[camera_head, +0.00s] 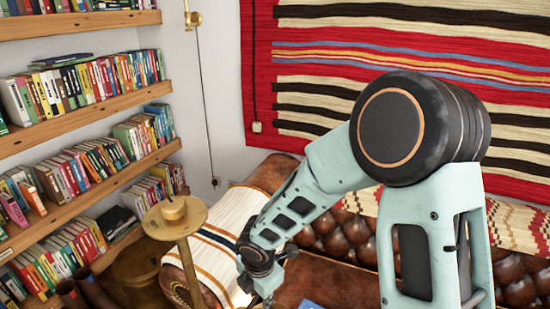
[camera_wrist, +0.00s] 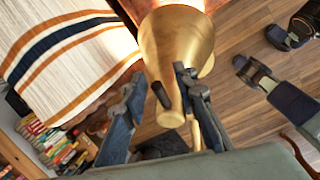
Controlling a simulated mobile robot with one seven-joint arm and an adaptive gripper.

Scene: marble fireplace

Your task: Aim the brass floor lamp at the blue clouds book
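The fingers are apart, one on each side of the shade's narrow end, where a small dark knob (camera_wrist: 160,97) sticks out. I cannot tell whether either finger touches the brass. A blue corner (camera_head: 310,304) shows at the bottom edge of the head view; I cannot tell whether it is the blue clouds book.
A leather sofa (camera_head: 325,240) with a striped throw (camera_head: 215,245) lies behind the lamp and my arm. Bookshelves (camera_head: 85,125) line the left wall. In the wrist view, dark footwear (camera_wrist: 285,38) lies on the wooden floor (camera_wrist: 235,110).

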